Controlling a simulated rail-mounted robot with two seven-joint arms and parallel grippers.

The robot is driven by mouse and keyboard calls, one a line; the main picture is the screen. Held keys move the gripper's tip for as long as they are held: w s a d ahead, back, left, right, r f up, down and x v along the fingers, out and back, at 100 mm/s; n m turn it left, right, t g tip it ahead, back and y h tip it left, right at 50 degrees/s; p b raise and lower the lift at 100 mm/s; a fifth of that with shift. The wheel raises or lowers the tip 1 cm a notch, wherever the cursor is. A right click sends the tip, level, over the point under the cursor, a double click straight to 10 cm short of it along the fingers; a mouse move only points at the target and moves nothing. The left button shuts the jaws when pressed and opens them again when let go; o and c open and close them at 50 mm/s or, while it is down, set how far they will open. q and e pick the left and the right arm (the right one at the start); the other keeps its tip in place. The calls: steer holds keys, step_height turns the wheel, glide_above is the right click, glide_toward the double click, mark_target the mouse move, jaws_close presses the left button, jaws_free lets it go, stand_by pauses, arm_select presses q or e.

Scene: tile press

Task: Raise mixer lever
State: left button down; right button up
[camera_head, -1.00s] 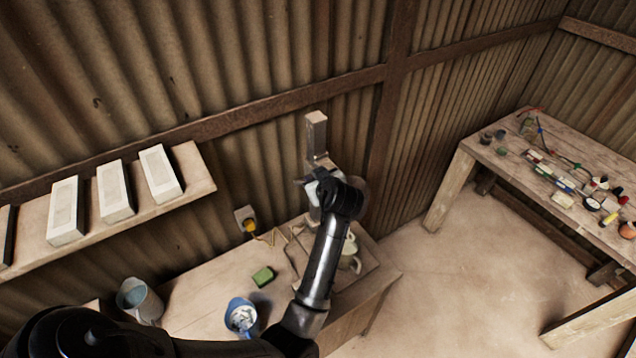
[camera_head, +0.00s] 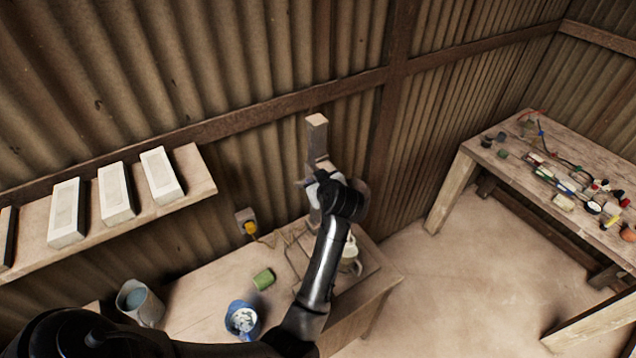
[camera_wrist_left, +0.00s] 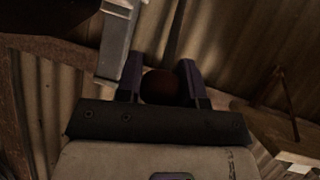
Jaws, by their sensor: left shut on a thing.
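The mixer is a grey upright stand (camera_head: 317,140) against the corrugated wall, on the corner of the workbench. A pale bowl (camera_head: 350,256) sits low beside my forearm, partly hidden by it. My left gripper (camera_wrist_left: 160,70) is at the upper part of the stand; in the head view my own wrist hides its fingertips. In the left wrist view the two fingers are shut on a dark brown round knob (camera_wrist_left: 160,88), which appears to be the mixer lever's end. A grey metal part of the mixer (camera_wrist_left: 120,40) stands just left of the fingers. My right gripper is not in view.
The workbench (camera_head: 200,302) holds a green sponge (camera_head: 263,278), a blue container (camera_head: 241,319) and a grey jug (camera_head: 138,302). A yellow plug (camera_head: 250,228) is at the wall socket. A shelf (camera_head: 199,170) with pale tiles is at left, a cluttered table (camera_head: 483,157) at right.

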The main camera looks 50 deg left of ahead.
arm_select(q)
steer(key=shift+f, duration=0.35)
steer(key=c, duration=1.1)
jaws_free()
steer(key=shift+a, duration=0.1)
steer(key=o, duration=0.3)
steer(key=shift+w+r, duration=0.1)
steer(key=shift+r, duration=0.1)
steer(key=shift+r, duration=0.1)
steer(key=shift+r+b, duration=0.3)
steer(key=shift+r, duration=0.25)
step_height(320, 180, up, 3)
steer(key=shift+f+b, duration=0.1)
steer(key=shift+b, duration=0.6)
steer(key=shift+w+d+r+b, duration=0.3)
steer(key=shift+d+r+b, duration=0.25)
steer(key=shift+d+r, duration=1)
steer(key=shift+w+d+r+b, duration=0.45)
steer(key=shift+d+r, duration=0.35)
steer(key=shift+d, duration=1.5)
steer(key=shift+w+d+r+b, duration=0.2)
steer(key=shift+d+r+b, duration=0.4)
steer(key=shift+d+r, duration=0.95)
